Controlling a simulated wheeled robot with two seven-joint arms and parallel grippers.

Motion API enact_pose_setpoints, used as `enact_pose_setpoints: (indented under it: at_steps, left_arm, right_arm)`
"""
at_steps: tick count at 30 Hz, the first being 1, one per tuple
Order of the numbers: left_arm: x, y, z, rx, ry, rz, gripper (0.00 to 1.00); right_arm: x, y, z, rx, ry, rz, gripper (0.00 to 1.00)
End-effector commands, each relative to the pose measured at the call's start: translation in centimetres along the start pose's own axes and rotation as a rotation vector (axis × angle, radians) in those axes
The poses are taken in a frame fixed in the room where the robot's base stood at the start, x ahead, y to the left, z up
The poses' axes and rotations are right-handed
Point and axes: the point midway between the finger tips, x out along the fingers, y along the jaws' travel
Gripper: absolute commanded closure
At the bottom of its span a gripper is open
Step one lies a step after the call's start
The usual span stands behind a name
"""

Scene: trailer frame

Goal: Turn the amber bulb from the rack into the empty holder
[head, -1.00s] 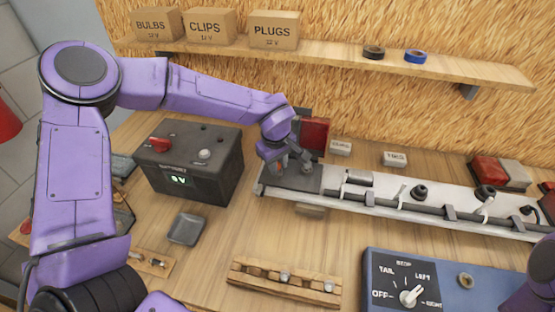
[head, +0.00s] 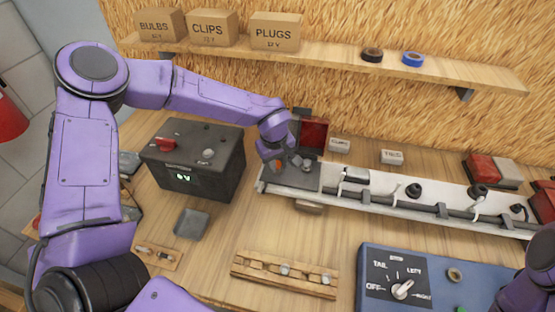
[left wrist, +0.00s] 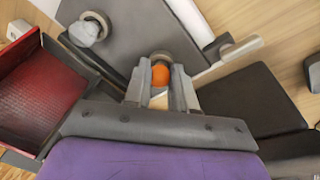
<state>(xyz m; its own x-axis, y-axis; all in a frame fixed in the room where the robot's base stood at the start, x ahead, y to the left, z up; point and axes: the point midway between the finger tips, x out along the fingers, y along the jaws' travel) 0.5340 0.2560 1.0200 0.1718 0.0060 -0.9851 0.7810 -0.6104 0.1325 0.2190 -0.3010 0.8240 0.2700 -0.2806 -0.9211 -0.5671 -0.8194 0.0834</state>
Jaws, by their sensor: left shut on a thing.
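My left gripper (head: 284,166) is over the dark plate (head: 300,178) at the left end of the pale trailer bar. In the left wrist view my left gripper (left wrist: 160,88) is shut on the amber bulb (left wrist: 160,76), which sits between its fingers. A round holder rim (left wrist: 161,57) shows right at the bulb's far end; whether the bulb is seated in it I cannot tell. A second round fitting with a pale top (left wrist: 88,29) stands on the same plate. The wooden rack (head: 285,284) with small bulbs lies at the front. My right gripper is out of view.
A red lamp housing (head: 313,133) stands open just behind the plate. A dark power box (head: 196,160) is left of the plate, with a grey tray (head: 191,224) before it. A blue switch panel (head: 425,275) is front right.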

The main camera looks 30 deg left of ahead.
Motion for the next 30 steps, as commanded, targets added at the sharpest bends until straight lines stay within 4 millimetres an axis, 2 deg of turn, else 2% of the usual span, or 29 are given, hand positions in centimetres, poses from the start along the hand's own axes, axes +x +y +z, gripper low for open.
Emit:
enact_pose_setpoints:
  at_steps: [10,14,19,27,28,30]
  left_arm:
    - [-0.1,0.0,0.0,0.022,-0.004,0.003,0.87]
    - [-0.2,0.0,-0.1,0.091,-0.013,0.011,0.87]
    - [0.1,-0.2,-0.2,0.276,-0.038,0.032,0.87]
    - [0.1,-0.2,-0.1,0.293,-0.039,0.033,0.87]
    - [0.1,-0.2,-0.1,0.292,-0.039,0.033,0.72]
    - [0.1,-0.2,-0.1,0.292,-0.039,0.033,0.49]
  right_arm:
    - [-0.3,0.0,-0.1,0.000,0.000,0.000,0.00]
    - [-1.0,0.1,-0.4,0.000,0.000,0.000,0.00]
    - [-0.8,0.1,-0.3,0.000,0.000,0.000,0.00]
    - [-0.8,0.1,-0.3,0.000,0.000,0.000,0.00]
    - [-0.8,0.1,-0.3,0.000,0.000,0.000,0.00]
    - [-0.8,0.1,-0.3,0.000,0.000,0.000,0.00]
